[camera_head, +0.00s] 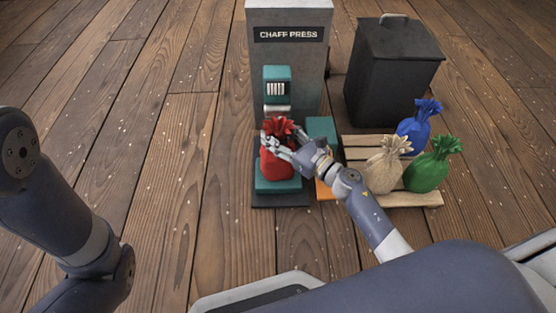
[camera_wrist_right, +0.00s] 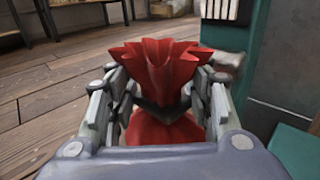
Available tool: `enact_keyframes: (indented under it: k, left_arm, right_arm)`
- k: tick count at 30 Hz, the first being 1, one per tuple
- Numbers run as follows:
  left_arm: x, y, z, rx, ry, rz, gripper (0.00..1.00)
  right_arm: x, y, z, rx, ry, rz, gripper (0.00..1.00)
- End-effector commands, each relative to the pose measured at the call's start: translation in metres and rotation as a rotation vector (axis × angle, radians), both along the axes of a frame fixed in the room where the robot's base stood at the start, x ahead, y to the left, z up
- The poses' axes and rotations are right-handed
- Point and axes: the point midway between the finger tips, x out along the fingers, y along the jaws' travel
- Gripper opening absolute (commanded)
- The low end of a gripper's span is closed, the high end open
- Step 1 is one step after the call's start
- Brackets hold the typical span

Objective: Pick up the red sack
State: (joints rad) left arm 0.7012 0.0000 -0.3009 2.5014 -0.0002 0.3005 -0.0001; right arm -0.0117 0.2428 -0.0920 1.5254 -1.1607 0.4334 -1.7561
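The red sack (camera_head: 277,163) stands upright on the teal plate (camera_head: 265,186) at the foot of the chaff press, its frilled top up. My right gripper (camera_head: 283,145) is at its neck, with one finger on each side. In the right wrist view, the frilled top of the red sack (camera_wrist_right: 158,65) rises between the fingers of the right gripper (camera_wrist_right: 163,100), which appear to press on the dark-banded neck. The sack's lower body is partly hidden by the gripper's palm. My left arm is at the left, and its gripper is out of view.
The grey chaff press (camera_head: 290,65) stands behind the red sack. To the right, a wooden pallet (camera_head: 420,199) carries a beige sack (camera_head: 387,164), a green sack (camera_head: 431,172) and a blue sack (camera_head: 415,130). A dark bin (camera_head: 388,80) stands behind them. The floor at left is clear.

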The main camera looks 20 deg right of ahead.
Motion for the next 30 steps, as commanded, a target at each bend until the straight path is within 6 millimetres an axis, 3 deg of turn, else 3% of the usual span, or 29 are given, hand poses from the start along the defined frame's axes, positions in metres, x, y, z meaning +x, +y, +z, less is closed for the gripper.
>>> enact_keyframes:
  k: [1, 5, 20, 30]
  left_arm:
    - [0.000, 0.000, 0.000, 0.000, 0.000, 0.000, 0.00]
    - [0.000, 0.000, 0.000, 0.000, 0.001, 0.000, 0.00]
    - [0.001, 0.000, 0.003, 0.001, 0.003, 0.001, 0.00]
    - [0.001, 0.000, 0.027, 0.000, 0.001, 0.001, 0.00]
  right_arm:
    - [0.000, 0.000, 0.000, 0.000, 0.000, 0.000, 0.27]
    - [0.000, 0.000, 0.000, 0.000, 0.000, 0.000, 0.00]
    - [0.001, 0.000, 0.007, 0.003, -0.007, 0.001, 0.00]
    - [0.001, 0.000, 0.038, 0.002, -0.008, 0.002, 0.00]
